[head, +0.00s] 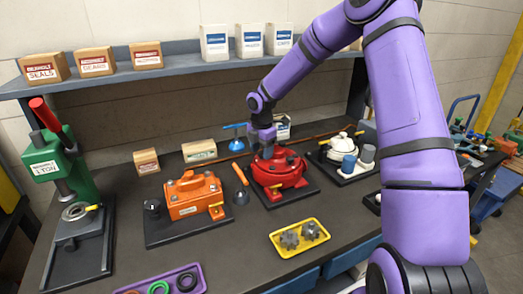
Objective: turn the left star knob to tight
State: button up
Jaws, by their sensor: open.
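My purple arm reaches over the bench, and my gripper (266,150) points down at the top of the red motor (279,172). Its fingers are small in this view, and they appear open around or just above a part on the left of the motor's top. I cannot tell whether they touch it. The left star knob is not clearly made out; my gripper covers part of the motor's top. The knob's setting cannot be read.
An orange motor (195,196) stands to the left and a white one (340,148) to the right. A yellow tray (284,253) with two grey toothed parts lies in front. A green press (60,172) stands far left. A screwdriver-like tool (241,176) is between the motors.

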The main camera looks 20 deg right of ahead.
jog(key=c, duration=0.9)
jog(key=shift+c, duration=0.2)
jog(key=shift+m, duration=0.3)
